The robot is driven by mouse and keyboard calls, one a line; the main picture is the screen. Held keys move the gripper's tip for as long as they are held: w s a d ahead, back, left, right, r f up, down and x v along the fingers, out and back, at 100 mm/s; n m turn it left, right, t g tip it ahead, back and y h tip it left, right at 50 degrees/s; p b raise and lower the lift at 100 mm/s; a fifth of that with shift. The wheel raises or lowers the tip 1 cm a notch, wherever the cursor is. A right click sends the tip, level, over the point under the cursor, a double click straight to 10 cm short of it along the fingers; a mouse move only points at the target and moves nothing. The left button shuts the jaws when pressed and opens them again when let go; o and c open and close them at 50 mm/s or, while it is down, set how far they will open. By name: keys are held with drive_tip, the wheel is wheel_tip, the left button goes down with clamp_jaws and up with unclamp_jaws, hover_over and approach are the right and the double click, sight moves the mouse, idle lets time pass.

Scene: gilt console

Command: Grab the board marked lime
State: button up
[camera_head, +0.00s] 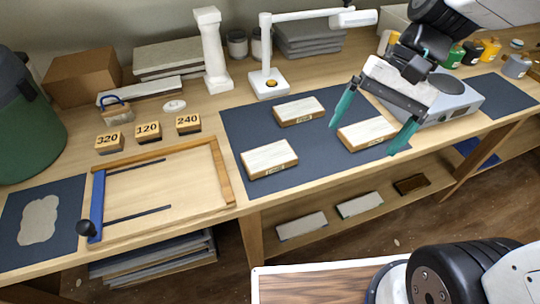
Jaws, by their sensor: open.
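Three small pale-topped boards with tan edges lie on a dark blue mat (330,155): a back board (298,108), a front-left board (268,157) and a right board (362,134). Each has a small label on its front edge, too small to read, so I cannot tell which is marked lime. My gripper (362,139) has teal fingers spread wide and is empty. In the picture its fingers lie on either side of the right board; whether they are above it or level with it is unclear.
A white lamp (269,80) and a white column (212,55) stand behind the mat. A grey device (455,100) is to the right. A wooden frame (222,170) and number blocks (148,133) are left. Several boards lie on the lower shelf (330,222).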

drive_tip(key=w+a+f+m+g+y, duration=0.2)
drive_tip(key=w+a+f+m+y, duration=0.35)
drive_tip(key=w+f, duration=0.25)
drive_tip(key=m+y, duration=0.3)
drive_tip(key=m, duration=0.2)
approach(275, 154)
drive_tip(key=shift+s+a+f+n, duration=0.1)
drive_tip(key=shift+s+a+n, duration=0.1)
drive_tip(key=shift+a, duration=0.35)
drive_tip(key=shift+s+a+n, duration=0.1)
drive_tip(key=shift+s+a, duration=0.1)
drive_tip(key=shift+a, duration=0.3)
drive_tip(key=shift+a+f, duration=0.2)
drive_tip(key=x, duration=0.7)
drive_tip(key=shift+s+a+f, duration=0.1)
drive_tip(key=shift+a+f, duration=0.05)
drive_tip(key=shift+f, duration=0.1)
drive_tip(key=c, duration=1.1)
